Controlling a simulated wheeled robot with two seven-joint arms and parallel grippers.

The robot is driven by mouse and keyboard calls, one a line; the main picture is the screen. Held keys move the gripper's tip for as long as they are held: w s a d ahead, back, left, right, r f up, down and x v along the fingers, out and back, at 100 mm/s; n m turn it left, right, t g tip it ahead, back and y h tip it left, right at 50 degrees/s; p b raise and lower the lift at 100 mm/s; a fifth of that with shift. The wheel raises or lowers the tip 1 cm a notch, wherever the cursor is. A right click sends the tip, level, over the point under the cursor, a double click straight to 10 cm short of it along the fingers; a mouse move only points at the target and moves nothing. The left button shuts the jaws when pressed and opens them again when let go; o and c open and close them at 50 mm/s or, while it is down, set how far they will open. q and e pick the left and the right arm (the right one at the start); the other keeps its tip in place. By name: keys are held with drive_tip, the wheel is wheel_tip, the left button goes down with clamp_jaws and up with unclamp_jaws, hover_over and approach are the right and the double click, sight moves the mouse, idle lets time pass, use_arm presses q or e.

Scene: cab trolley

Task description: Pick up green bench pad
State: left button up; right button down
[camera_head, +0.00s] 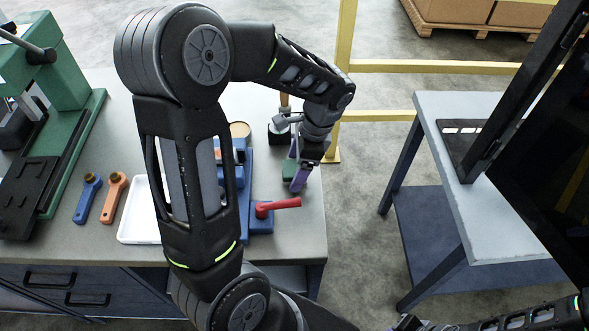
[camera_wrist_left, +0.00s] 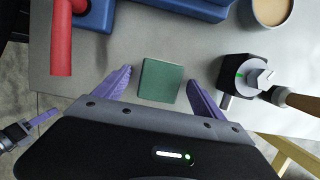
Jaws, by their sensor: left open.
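The green bench pad (camera_wrist_left: 160,80) is a small flat square on the grey bench top. In the left wrist view it lies between the two purple fingers of my left gripper (camera_wrist_left: 159,78), with a gap on each side. My left gripper is open and over the pad. In the head view the pad (camera_head: 289,169) shows beside the purple finger of my left gripper (camera_head: 297,174), partly hidden. My right gripper (camera_head: 408,323) is at the bottom edge of the head view, mostly cut off, and its opening is unclear.
A black block with a metal knob and brown handle (camera_wrist_left: 240,74) stands right of the pad. A blue vise (camera_head: 261,220) with a red handle (camera_head: 278,205) is near, at left in the wrist view. A cup (camera_wrist_left: 272,10) stands behind. The bench edge is close.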

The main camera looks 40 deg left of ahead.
sight(296, 168)
idle(0.4)
use_arm(q)
drive_tip(key=c, duration=1.5)
drive_tip(key=shift+r, duration=0.15)
wheel_tip(296, 168, up, 10)
drive_tip(key=shift+f+b, duration=0.1)
drive_tip(key=shift+b, duration=0.4)
